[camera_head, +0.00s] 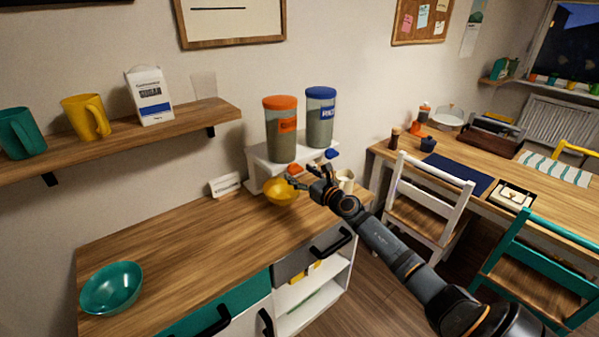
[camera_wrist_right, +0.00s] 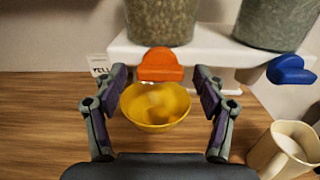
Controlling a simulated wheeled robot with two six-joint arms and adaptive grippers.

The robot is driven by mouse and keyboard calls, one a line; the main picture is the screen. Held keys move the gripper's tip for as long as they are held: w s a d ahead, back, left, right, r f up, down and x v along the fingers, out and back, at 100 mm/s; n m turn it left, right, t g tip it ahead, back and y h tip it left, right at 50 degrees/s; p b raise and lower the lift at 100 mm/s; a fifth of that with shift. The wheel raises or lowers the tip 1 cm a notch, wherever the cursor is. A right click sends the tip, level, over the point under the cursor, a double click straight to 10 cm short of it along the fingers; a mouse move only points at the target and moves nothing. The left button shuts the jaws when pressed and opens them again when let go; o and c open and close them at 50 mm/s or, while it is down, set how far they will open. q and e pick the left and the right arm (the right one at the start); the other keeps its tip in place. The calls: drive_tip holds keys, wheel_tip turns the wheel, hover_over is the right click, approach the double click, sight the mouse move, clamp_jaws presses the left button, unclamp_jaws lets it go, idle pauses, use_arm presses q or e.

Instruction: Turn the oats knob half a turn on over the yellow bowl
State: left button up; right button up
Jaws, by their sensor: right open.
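The orange knob (camera_wrist_right: 160,65) is on the front of the white dispenser stand, below the orange-lidded canister (camera_head: 281,130). I cannot read that canister's label clearly. A blue knob (camera_wrist_right: 291,70) sits to its right, below the blue-lidded canister (camera_head: 320,117). The yellow bowl (camera_head: 281,192) stands on the cabinet top under the orange knob, and it also shows in the right wrist view (camera_wrist_right: 156,104). My right gripper (camera_head: 302,178) is open, its fingers (camera_wrist_right: 161,77) to either side of the orange knob in the wrist view, with no contact visible. My left gripper is not in view.
A cream mug (camera_wrist_right: 284,150) stands right of the bowl, close to my right gripper. A small white sign (camera_head: 225,184) stands left of the stand (camera_head: 255,163). A teal bowl (camera_head: 111,288) sits at the near left. The wooden top (camera_head: 190,236) between is clear.

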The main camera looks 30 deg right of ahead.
drive_tip(key=shift+w, duration=0.35)
drive_tip(key=c, duration=1.2)
drive_tip(key=shift+o, duration=0.2)
